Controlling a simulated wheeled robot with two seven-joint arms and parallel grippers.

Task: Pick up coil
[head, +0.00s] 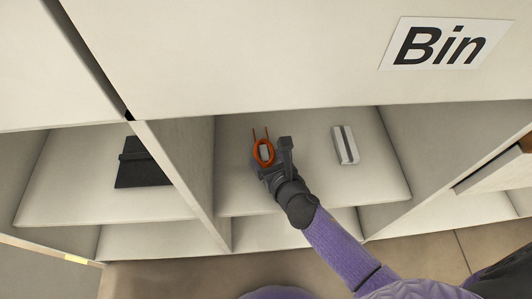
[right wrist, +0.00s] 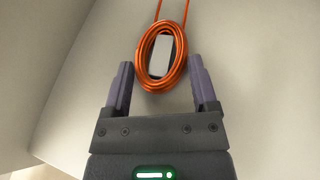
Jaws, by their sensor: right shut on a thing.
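The orange wire coil (head: 264,141) is in the middle shelf compartment, with its two wire ends pointing away from me. My right gripper (head: 272,156) is at the coil, on its near side. A small light block with a dark side (right wrist: 161,56) shows through the coil's opening. I cannot tell whether the coil touches the shelf. My left gripper is not in view.
A light grey bar with a dark stripe (head: 345,145) lies on the same shelf to the right. A black object (head: 143,168) is in the left compartment. An upright divider (head: 183,175) stands left of the coil. A "Bin" label (head: 440,43) is on the upper panel.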

